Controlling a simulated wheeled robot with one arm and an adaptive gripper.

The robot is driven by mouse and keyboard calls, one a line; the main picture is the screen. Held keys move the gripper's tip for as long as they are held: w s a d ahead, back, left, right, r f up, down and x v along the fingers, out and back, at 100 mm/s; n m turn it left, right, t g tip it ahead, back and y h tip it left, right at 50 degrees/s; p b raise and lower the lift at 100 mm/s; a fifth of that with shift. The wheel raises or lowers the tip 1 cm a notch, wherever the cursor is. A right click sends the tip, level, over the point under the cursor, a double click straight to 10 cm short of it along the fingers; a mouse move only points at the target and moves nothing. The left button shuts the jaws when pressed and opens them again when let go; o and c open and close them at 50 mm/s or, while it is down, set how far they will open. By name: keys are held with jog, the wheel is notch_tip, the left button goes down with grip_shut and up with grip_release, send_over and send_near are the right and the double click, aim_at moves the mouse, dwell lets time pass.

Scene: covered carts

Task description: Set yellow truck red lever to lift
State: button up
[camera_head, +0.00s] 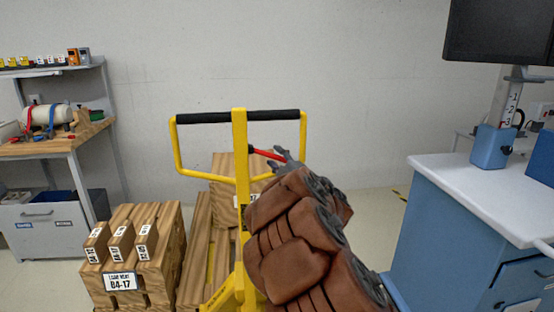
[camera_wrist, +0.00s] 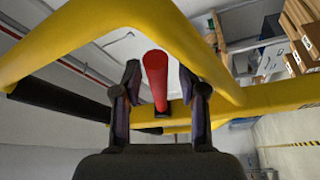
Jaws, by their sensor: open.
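The yellow truck (camera_head: 241,190) stands in the middle of the head view, with a black grip bar (camera_head: 215,118) across the top of its handle. Its red lever (camera_head: 265,153) sticks out to the right from the handle's upright, below the bar. My gripper (camera_head: 283,157) is at the lever's outer end. In the wrist view, the red lever (camera_wrist: 155,78) lies between the two dark fingers of my open gripper (camera_wrist: 160,88), with gaps on both sides. The yellow handle frame (camera_wrist: 80,35) arches close above the fingers. My brown-covered arm hides the truck's lower right part.
Wooden blocks labelled 04-17 (camera_head: 120,281) stand at lower left, and a wooden crate (camera_head: 222,165) is behind the handle. A workbench (camera_head: 45,148) is at far left. A blue cabinet (camera_head: 455,240) with a white top stands close on the right.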

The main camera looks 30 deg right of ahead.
jog(key=shift+s, duration=0.1)
jog(key=s+f, duration=0.1)
jog(key=s, duration=1)
jog(key=shift+s+a+f, duration=0.2)
jog(key=shift+s+f, duration=0.1)
jog(key=shift+f, duration=0.1)
dwell(0.3)
dwell(0.8)
